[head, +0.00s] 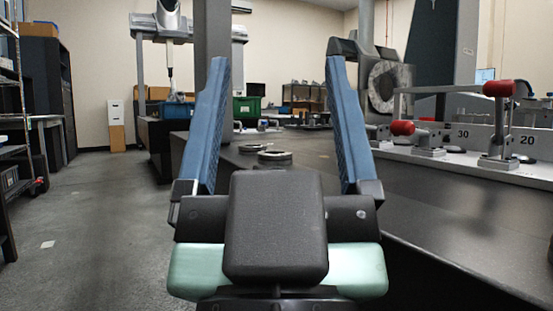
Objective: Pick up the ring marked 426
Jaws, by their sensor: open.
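Two dark, low ring-shaped parts lie on the dark table (330,165), seen between my fingers. The nearer ring (275,155) is right of the farther ring (252,147). No number can be read on either, so I cannot tell which one is marked 426. My gripper (277,66) is open and empty, with its two blue fingers spread wide. The rings appear beyond the gripper, apart from it.
A fixture plate with red-tipped clamps (499,89) and blocks marked 30 (462,134) and 20 (527,140) stands on the right. A green bin (247,106) and a grey column (213,40) stand behind. Open floor (95,215) lies to the left.

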